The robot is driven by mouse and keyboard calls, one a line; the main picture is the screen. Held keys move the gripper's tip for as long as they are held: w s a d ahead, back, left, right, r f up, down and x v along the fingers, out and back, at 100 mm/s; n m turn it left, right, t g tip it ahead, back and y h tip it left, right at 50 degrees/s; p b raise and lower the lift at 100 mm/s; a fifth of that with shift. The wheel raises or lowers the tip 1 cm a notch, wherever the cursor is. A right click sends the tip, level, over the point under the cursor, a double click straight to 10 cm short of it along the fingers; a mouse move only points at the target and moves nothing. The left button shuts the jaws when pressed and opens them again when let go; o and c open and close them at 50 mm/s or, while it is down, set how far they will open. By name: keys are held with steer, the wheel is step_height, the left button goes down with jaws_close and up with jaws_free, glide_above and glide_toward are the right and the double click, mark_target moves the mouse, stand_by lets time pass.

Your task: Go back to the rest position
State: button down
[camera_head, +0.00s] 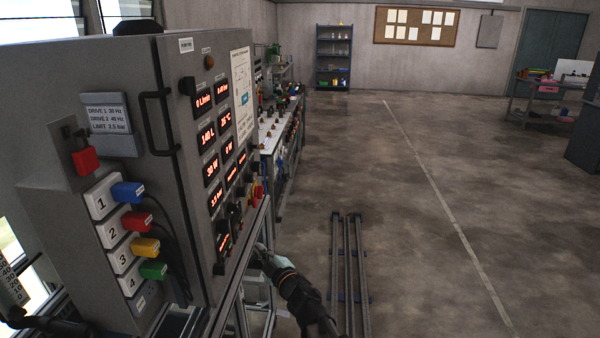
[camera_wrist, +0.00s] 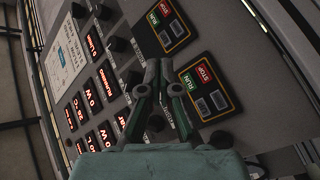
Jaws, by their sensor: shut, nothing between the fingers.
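My gripper (camera_head: 262,252) is low beside the front face of a grey control cabinet (camera_head: 110,60) in the head view. In the wrist view my gripper (camera_wrist: 159,68) is shut and empty, its two fingertips together in front of the cabinet's panel. Behind the fingers are dark knobs and two black plates with red STOP and green RUN buttons, an upper plate (camera_wrist: 163,24) and a lower plate (camera_wrist: 209,87). I cannot tell whether the fingertips touch the panel. My arm comes in from the bottom of the head view.
Lit red displays (camera_head: 208,135) and a black handle (camera_head: 160,122) are on the cabinet. Coloured plugs (camera_head: 137,221) stick out from its side. A long workbench (camera_head: 270,135) stands behind it. Rails (camera_head: 349,270) run along the floor. The floor (camera_head: 430,200) to the right is clear.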

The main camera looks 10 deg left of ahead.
steer(key=w+d+f+m+h, duration=0.1)
steer(key=d+f+m+h, duration=0.8)
steer(key=d+f, duration=0.5)
steer(key=s+d+f+m+g+h, duration=0.2)
steer(key=s+d+f+g+h, duration=0.25)
steer(key=f, duration=0.45)
steer(key=s+d+f+m+g+h, duration=0.1)
steer(key=s+d+f+g, duration=0.2)
steer(key=s+d+f, duration=0.5)
steer(key=s+d+f+m+g, duration=0.2)
steer(key=s+d+f+g, duration=0.2)
steer(key=s, duration=0.8)
steer(key=s+d+f+m+g+y+b, duration=0.1)
steer(key=s+d+f+m+g, duration=0.1)
steer(key=s+d+f+g, duration=0.2)
steer(key=s+d+f+m+g+b, duration=0.1)
steer(key=s+d+f+g, duration=0.3)
steer(key=s+f, duration=0.5)
steer(key=s+d+m, duration=0.1)
steer(key=s, duration=1)
steer(key=shift+s+d+f+m, duration=0.25)
steer(key=shift+f+m, duration=0.1)
steer(key=shift+m, duration=0.05)
steer(key=shift+g, duration=0.25)
